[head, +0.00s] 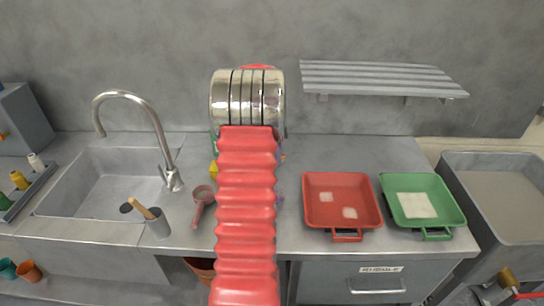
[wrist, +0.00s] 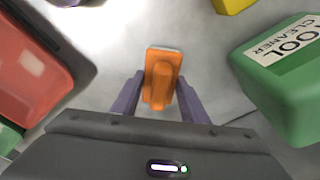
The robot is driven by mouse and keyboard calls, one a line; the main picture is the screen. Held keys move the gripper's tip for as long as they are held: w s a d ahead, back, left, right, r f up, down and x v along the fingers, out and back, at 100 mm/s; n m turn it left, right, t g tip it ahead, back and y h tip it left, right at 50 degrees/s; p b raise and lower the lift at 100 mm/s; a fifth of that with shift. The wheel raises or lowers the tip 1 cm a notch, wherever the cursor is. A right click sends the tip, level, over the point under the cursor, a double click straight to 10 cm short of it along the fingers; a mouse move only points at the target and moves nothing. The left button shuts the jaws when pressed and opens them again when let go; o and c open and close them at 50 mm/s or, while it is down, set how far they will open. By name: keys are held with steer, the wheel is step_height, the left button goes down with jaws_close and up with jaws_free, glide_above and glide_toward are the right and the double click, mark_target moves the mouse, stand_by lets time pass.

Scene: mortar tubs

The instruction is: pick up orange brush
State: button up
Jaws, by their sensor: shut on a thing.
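The orange brush (wrist: 160,75) is in the middle of the wrist view, with its handle end toward my gripper. My gripper (wrist: 158,98) is shut on the brush, one purple-grey finger on each side of it. Grey worktop shows around the brush; I cannot tell whether it touches the worktop. In the head view my red ribbed arm hides both the gripper and the brush.
A green tool cleaner container (wrist: 285,85) stands close at right in the wrist view, a red tray (wrist: 35,75) at left. In the head view, the red tray and a green tray (head: 455,212) lie right of my arm; a sink (head: 110,185) is left.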

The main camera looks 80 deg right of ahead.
step_height(320, 180, up, 18)
steer(key=shift+f, duration=0.2)
stand_by(0.6)
